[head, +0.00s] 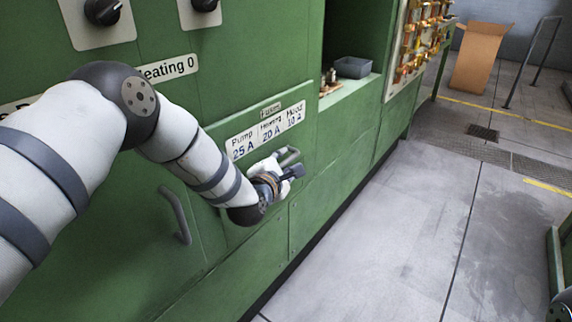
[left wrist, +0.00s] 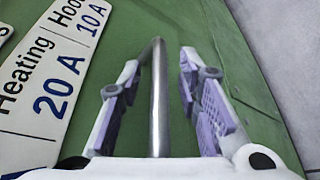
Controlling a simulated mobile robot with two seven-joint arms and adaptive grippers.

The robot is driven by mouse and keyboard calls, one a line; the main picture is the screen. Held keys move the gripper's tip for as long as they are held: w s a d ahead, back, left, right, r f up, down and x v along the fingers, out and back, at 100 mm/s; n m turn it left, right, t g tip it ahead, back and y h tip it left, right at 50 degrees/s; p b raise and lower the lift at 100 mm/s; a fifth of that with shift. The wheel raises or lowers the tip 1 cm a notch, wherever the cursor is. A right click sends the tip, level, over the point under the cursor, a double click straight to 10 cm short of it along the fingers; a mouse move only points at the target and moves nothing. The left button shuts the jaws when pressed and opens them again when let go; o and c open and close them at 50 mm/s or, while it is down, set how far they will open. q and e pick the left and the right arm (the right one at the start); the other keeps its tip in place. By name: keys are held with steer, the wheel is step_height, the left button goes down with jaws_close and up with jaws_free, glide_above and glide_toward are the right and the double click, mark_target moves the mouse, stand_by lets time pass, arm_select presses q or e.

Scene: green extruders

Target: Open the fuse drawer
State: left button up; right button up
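The fuse drawer (head: 222,130) is a green panel in the green machine front, with a white label reading Pump 25 A, Heating 20 A and Hood 10 A. It looks flush with the front. Its metal bar handle (head: 290,156) is partly hidden behind my left gripper (head: 284,174). In the left wrist view the handle (left wrist: 158,95) runs between the two purple-padded fingers of the left gripper (left wrist: 160,100). The fingers are open, with a gap on each side of the bar, closer on the left. My right gripper is not in view.
Another grey handle (head: 178,215) is on the panel left of my forearm. A recess to the right holds a grey bin (head: 352,67) and small parts. The floor (head: 400,230) to the right is clear. A cardboard box (head: 478,58) stands far back.

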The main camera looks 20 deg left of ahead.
arm_select(q)
steer(key=shift+c, duration=0.3)
jaws_close()
steer(key=s+d, duration=0.3)
steer(key=d, duration=0.7)
steer(key=s+d+p, duration=0.1)
steer(key=s+d, duration=0.3)
steer(key=d, duration=0.6)
steer(key=shift+s+d, duration=0.15)
steer(key=shift+d, duration=0.1)
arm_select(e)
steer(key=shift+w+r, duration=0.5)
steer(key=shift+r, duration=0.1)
arm_select(q)
steer(key=shift+o, duration=0.3)
jaws_free()
